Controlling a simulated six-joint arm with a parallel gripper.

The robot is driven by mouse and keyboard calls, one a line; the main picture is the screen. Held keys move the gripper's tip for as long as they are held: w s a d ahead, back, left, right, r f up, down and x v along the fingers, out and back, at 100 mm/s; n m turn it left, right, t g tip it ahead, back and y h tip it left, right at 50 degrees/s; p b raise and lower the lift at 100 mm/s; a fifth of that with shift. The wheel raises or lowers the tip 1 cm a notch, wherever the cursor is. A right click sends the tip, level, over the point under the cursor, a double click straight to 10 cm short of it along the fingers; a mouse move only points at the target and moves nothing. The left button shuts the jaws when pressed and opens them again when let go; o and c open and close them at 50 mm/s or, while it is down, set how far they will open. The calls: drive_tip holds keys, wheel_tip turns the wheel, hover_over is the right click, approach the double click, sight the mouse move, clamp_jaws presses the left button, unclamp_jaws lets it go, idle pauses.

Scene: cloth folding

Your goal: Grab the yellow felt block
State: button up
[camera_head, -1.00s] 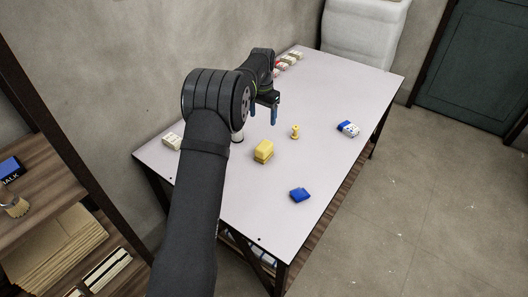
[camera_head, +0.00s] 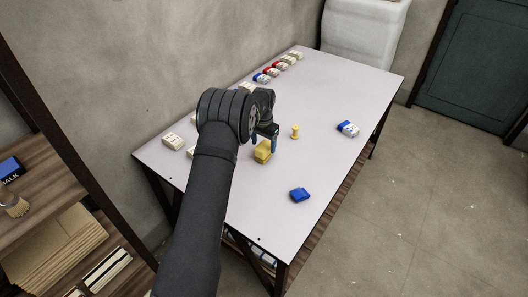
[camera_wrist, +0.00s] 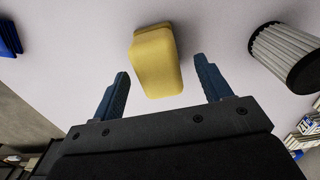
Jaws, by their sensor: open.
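The yellow felt block (camera_head: 263,151) lies on the white table (camera_head: 240,200), just in front of the arm's end in the head view. In the wrist view the yellow block (camera_wrist: 157,63) is between and slightly beyond the two blue fingers. My gripper (camera_wrist: 162,88) is open, with one finger on each side of the block and gaps to both. In the head view my gripper (camera_head: 268,140) is right above or beside the block, one finger partly hidden. I cannot tell its exact height.
A blue block (camera_head: 300,195) lies nearer the front edge. A small yellow spool-like piece (camera_head: 295,131) stands to the right of the yellow block. A blue and white block (camera_head: 347,129) is farther right. Several boxes line the wall side. A ribbed cylinder (camera_wrist: 285,55) stands right in the wrist view.

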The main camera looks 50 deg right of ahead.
sight(264, 145)
wheel_tip(264, 145, down, 3)
drive_tip(key=shift+s+f, duration=0.1)
drive_tip(key=shift+f, duration=0.1)
drive_tip(key=c, duration=1.1)
drive_tip(key=shift+o, duration=0.2)
drive_tip(key=shift+r, duration=0.1)
